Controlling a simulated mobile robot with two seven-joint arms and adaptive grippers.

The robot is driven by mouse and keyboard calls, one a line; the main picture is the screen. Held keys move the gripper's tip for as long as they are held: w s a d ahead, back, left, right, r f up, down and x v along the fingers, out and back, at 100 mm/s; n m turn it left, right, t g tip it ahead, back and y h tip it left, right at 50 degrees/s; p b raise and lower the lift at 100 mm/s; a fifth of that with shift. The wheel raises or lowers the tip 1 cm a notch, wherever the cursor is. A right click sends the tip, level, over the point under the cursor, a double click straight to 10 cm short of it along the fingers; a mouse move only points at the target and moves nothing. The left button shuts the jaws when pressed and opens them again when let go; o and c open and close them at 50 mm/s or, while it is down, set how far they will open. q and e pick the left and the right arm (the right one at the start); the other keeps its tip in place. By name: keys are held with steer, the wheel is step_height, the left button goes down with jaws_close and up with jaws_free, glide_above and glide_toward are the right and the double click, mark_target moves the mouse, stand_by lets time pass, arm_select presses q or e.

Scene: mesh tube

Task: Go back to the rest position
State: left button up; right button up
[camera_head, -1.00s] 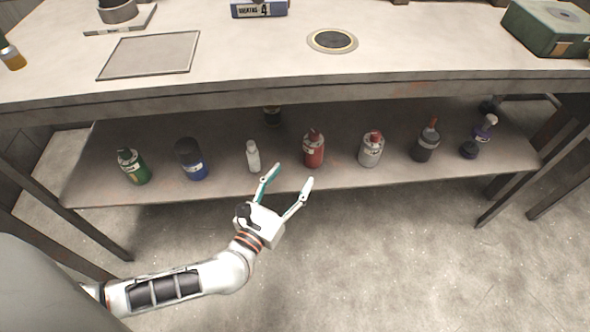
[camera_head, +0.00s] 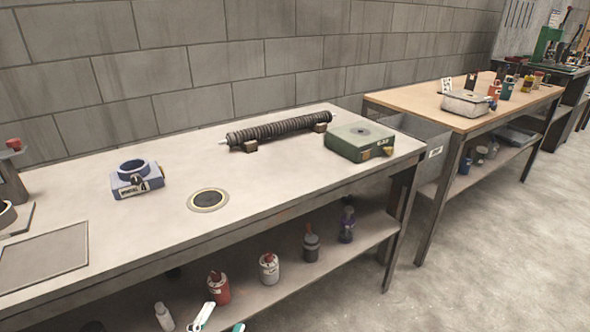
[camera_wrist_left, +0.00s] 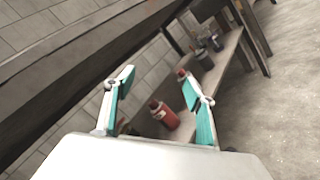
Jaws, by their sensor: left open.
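My left gripper (camera_wrist_left: 158,92) is open in the left wrist view, with nothing between its teal-padded fingers. In the head view only its fingertips (camera_head: 220,322) show at the bottom edge, in front of the lower shelf. A red bottle (camera_wrist_left: 165,115) shows beyond the fingers in the wrist view, apart from them; a red bottle (camera_head: 219,288) also stands on the shelf in the head view. My right gripper is in neither view.
The workbench (camera_head: 130,235) carries a mesh tube (camera_head: 280,130), a green box (camera_head: 359,142), a blue device (camera_head: 137,180) and a round inset (camera_head: 208,200). Several bottles line the lower shelf (camera_head: 270,292). A wooden-topped table (camera_head: 425,105) stands to the right. Floor (camera_head: 480,260) is clear at right.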

arm_select(q)
steer(key=s+d+r+m+g+h+p, duration=0.25)
steer(key=s+r+m+p, duration=0.55)
steer(key=m, duration=0.7)
steer(key=s+a+f+m+g+y+p, duration=0.2)
steer(key=s+a+f+m+p, duration=0.1)
steer(key=s+m, duration=0.3)
steer(key=s+a+f+m+g+y+p, duration=0.3)
steer(key=s+f+m+p, duration=0.1)
steer(key=s, duration=0.6)
steer(key=shift+s+a+f+m+g, duration=0.2)
steer(key=shift+s+f+m+g, duration=0.3)
steer(key=shift+m, duration=0.4)
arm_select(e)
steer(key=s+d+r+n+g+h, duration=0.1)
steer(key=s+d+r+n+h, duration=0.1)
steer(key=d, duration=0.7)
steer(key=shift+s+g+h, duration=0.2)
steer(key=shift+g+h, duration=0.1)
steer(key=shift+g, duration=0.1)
arm_select(q)
steer(key=shift+w+f, duration=0.1)
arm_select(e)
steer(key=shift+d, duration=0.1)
